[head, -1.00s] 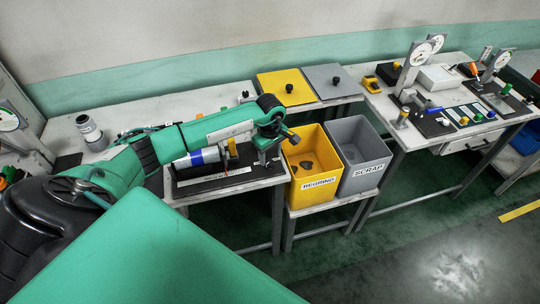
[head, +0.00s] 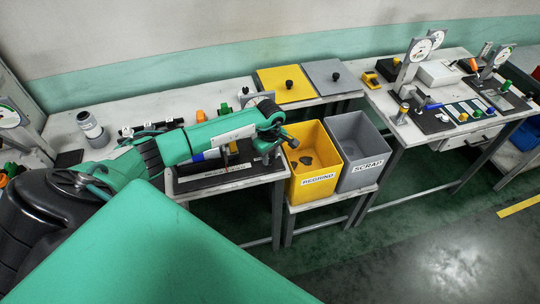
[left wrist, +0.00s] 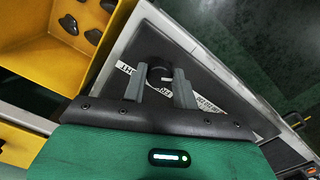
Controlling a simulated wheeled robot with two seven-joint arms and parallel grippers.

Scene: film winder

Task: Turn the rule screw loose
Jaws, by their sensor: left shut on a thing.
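My left gripper (head: 267,158) is at the right end of the dark fixture plate (head: 215,180) on the near bench. In the left wrist view its two grey fingers (left wrist: 160,88) stand on either side of a dark round knob (left wrist: 160,74), seemingly the rule screw, and are shut on it. The knob sits above a dark plate (left wrist: 205,75) with white lettered labels. In the head view the knob is hidden by my gripper and wrist. A roll with a blue band (head: 200,157) lies on the fixture, mostly covered by my forearm. My right gripper is not in view.
The yellow REGRIND bin (head: 318,183) and grey SCRAP bin (head: 365,172) stand just right of the bench; dark pieces lie in the yellow one. Yellow (head: 285,92) and grey (head: 325,85) lids lie behind. A gauge bench (head: 450,133) is at right. Open floor is in front.

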